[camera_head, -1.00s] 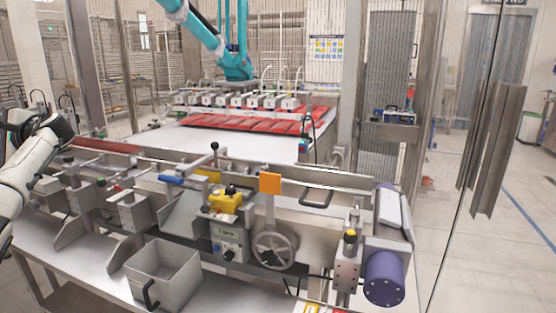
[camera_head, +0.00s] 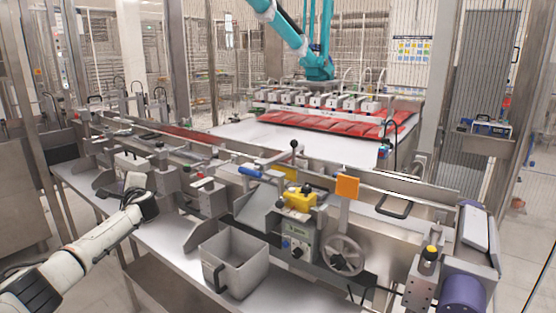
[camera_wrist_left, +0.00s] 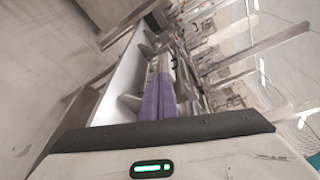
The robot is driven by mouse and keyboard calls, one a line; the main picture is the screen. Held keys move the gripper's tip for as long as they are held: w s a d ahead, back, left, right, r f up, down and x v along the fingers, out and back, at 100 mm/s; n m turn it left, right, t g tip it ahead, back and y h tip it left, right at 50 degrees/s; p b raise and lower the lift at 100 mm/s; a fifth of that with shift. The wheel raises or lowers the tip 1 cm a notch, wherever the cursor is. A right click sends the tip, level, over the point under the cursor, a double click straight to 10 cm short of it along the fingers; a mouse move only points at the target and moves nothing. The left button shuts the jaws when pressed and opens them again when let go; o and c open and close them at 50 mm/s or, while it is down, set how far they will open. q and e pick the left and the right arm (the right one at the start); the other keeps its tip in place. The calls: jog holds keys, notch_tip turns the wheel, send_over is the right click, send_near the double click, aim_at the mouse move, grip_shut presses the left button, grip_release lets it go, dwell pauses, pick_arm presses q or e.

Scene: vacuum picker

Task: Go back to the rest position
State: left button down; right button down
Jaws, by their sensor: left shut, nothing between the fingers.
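My left gripper (camera_head: 138,185) is at the left of the head view, at the end of my white arm. It is near the front edge of the machine bench and its fingers are small there. In the left wrist view, two purple fingers (camera_wrist_left: 158,92) lie side by side, shut, with nothing seen between them. My right gripper is not in view.
The steel bench (camera_head: 165,235) runs along the front, with a grey open bin (camera_head: 236,262), a handwheel (camera_head: 343,254) and a purple motor (camera_head: 463,293). Behind is a white table (camera_head: 240,133) with red pads (camera_head: 330,123). Floor shows at the lower left.

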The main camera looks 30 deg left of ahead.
pick_arm(q)
jog(key=d+f+m+t+h, duration=0.1)
jog(key=d+f+t+h, duration=0.15)
jog(key=d+f, duration=0.45)
jog(key=d+f+m+t+h, duration=0.1)
jog(key=d+f+m+h, duration=0.3)
jog(key=f, duration=0.6)
jog(key=s+d+f+n+h, duration=0.1)
jog(key=s+d+f+h, duration=0.1)
jog(key=s+d+f, duration=0.35)
jog(key=s+d+f+n+h, duration=0.1)
jog(key=s+d+f+h, duration=0.15)
jog(key=d+f, duration=0.5)
jog(key=s+d+f+g+h, duration=0.1)
jog(key=s+d+f+h, duration=0.15)
jog(key=s+d, duration=0.6)
jog(key=s+d+f+h, duration=0.2)
jog(key=s+d+h, duration=0.1)
jog(key=s+d, duration=0.55)
jog(key=d+f+n+h, duration=0.1)
jog(key=d+n, duration=0.8)
jog(key=d, duration=1.4)
jog(key=shift+f+t, duration=0.45)
jog(key=shift+f, duration=0.1)
